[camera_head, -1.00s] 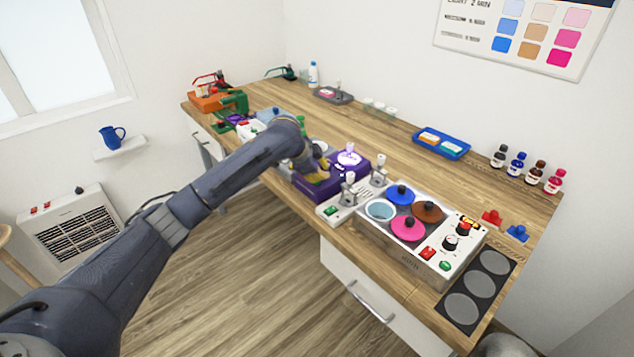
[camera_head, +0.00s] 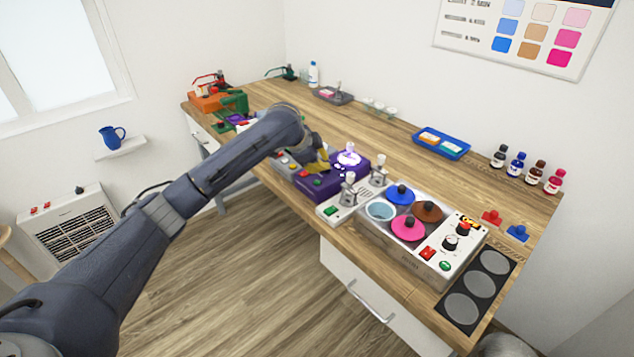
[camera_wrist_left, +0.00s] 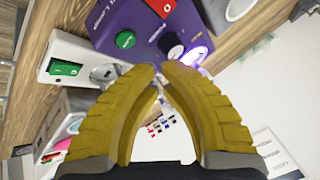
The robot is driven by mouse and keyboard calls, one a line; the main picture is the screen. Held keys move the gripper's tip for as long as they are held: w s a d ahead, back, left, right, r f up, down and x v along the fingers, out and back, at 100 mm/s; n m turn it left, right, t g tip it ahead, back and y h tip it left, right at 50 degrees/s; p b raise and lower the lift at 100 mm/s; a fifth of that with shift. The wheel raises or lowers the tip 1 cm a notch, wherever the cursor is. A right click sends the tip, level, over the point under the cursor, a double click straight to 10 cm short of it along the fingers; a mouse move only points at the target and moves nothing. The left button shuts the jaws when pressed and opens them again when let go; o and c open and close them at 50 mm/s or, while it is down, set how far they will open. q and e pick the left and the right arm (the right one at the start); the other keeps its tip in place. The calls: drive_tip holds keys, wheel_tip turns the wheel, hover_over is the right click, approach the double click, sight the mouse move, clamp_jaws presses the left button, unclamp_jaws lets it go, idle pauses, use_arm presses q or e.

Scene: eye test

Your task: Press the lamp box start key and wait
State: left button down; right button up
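The lamp box is a purple box (camera_head: 321,186) in the middle of the bench, with a glowing violet-white lamp spot (camera_head: 347,158) on top. In the left wrist view its purple face (camera_wrist_left: 117,18) carries a green key (camera_wrist_left: 125,39), a red key (camera_wrist_left: 163,6) and a black knob (camera_wrist_left: 171,44). My left gripper (camera_head: 322,167), with yellow fingers, is just above the box. In the left wrist view its fingertips (camera_wrist_left: 159,67) come together, seemingly shut with nothing held, below the green key in the picture and apart from it. My right gripper is out of view.
A white switch unit with a green rocker (camera_head: 331,210) stands right beside the box. A pot station (camera_head: 399,246) is further right. A blue tray (camera_head: 441,151) and several small bottles (camera_head: 517,164) stand at the back. Bare wood lies behind the lamp box.

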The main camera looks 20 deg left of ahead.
use_arm(q)
drive_tip(key=shift+r, duration=1.35)
